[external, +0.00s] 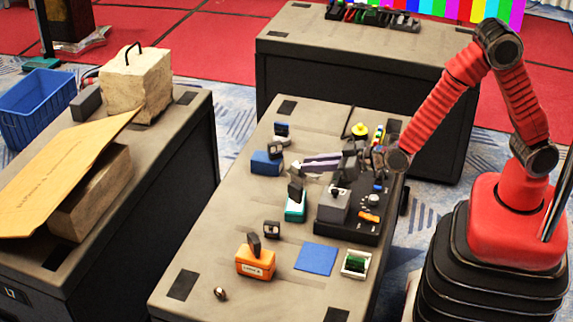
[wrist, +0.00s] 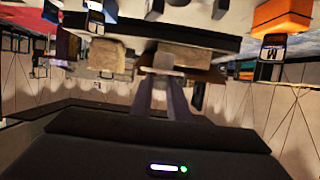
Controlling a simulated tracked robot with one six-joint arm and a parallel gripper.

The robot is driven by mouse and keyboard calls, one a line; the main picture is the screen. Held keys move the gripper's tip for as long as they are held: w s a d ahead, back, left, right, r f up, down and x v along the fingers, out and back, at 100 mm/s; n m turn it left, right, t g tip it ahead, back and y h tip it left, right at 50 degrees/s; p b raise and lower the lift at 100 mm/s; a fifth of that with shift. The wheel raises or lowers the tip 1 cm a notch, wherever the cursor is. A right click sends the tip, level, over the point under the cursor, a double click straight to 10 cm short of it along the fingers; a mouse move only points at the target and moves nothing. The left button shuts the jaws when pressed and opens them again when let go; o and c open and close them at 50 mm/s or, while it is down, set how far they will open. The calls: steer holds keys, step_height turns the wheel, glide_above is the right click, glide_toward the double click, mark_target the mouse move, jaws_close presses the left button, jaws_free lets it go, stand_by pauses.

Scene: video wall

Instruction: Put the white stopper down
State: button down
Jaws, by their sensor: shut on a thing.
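My gripper (external: 306,166) reaches left over the middle table, above its surface near the blue and teal blocks. In the wrist view its two grey fingers (wrist: 163,76) are closed together on a small pale piece, which appears to be the white stopper (wrist: 163,60). The stopper is tiny and blurred there. In the external view I cannot clearly tell it from the pale fingers. The wrist view looks upside down.
The middle table holds a blue block (external: 266,163), a teal block (external: 296,208), an orange box (external: 255,262), a blue square (external: 316,259) and a black panel (external: 350,225). Bare tabletop (external: 205,255) lies at the front left. Cardboard (external: 65,175) covers part of the left table.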

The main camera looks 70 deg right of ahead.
steer(key=s+a+f, duration=0.2)
steer(key=a, duration=0.4)
steer(key=s+a+f+h, duration=0.1)
steer(key=s+a+f, duration=0.1)
steer(key=a, duration=0.4)
steer(key=shift+s+a+f+m, duration=0.3)
steer(key=shift+s+f+m, duration=0.1)
steer(key=shift+f, duration=0.45)
steer(key=shift+f, duration=2.95)
steer(key=shift+f, duration=2.05)
steer(key=shift+f, duration=0.65)
steer(key=c, duration=1.7)
jaws_free()
steer(key=shift+f, duration=0.1)
